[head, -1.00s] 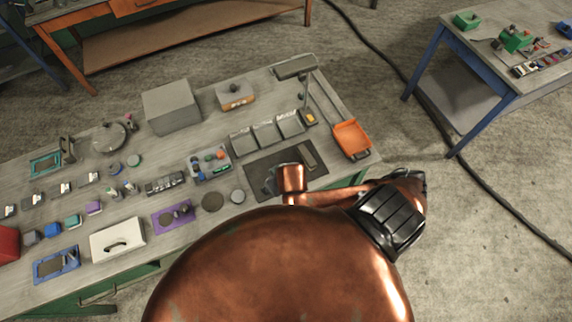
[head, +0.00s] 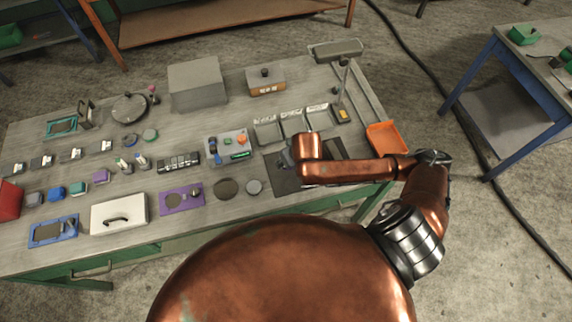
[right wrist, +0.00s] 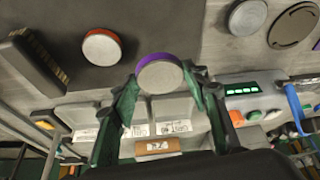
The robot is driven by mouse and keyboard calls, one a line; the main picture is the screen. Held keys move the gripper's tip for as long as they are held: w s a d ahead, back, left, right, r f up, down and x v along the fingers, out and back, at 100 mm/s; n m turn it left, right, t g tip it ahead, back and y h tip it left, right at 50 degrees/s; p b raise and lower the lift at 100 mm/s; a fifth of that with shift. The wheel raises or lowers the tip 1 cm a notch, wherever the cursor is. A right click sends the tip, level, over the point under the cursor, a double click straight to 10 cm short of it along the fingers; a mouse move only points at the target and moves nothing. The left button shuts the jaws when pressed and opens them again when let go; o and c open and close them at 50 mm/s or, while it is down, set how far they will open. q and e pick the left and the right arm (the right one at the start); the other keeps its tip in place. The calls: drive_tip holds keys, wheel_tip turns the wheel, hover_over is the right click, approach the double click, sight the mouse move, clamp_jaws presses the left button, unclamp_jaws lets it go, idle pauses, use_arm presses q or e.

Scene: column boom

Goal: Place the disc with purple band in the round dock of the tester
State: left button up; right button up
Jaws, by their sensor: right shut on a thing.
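The disc with purple band (right wrist: 160,75) has a grey face and sits between the green fingertips of my right gripper (right wrist: 163,82) in the right wrist view. The gripper is shut on it over the dark mat (right wrist: 180,20); the height above the mat is hard to tell. In the head view my right gripper (head: 285,160) is mostly hidden by my own arm, and the disc is hidden. A grey device with a green display, probably the tester (head: 229,134), stands to the left of the mat; it also shows in the right wrist view (right wrist: 232,80). Its round dock is not clear. My left gripper is out of view.
A disc with a red band (right wrist: 102,47) lies on the mat near a brush (right wrist: 38,62). Three grey bins (head: 293,125) stand behind the mat. A loose grey disc (head: 254,187) and a dark round pad (head: 227,189) lie left of it. An orange tray (head: 386,138) is at the right edge.

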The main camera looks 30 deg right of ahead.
drive_tip(key=w+f, duration=0.3)
drive_tip(key=shift+d+f, duration=0.2)
drive_tip(key=shift+d, duration=0.2)
drive_tip(key=shift+w+f+b, duration=0.1)
drive_tip(key=shift+f+b, duration=0.2)
drive_tip(key=shift+f, duration=1.25)
drive_tip(key=shift+f, duration=0.1)
drive_tip(key=o, duration=1.5)
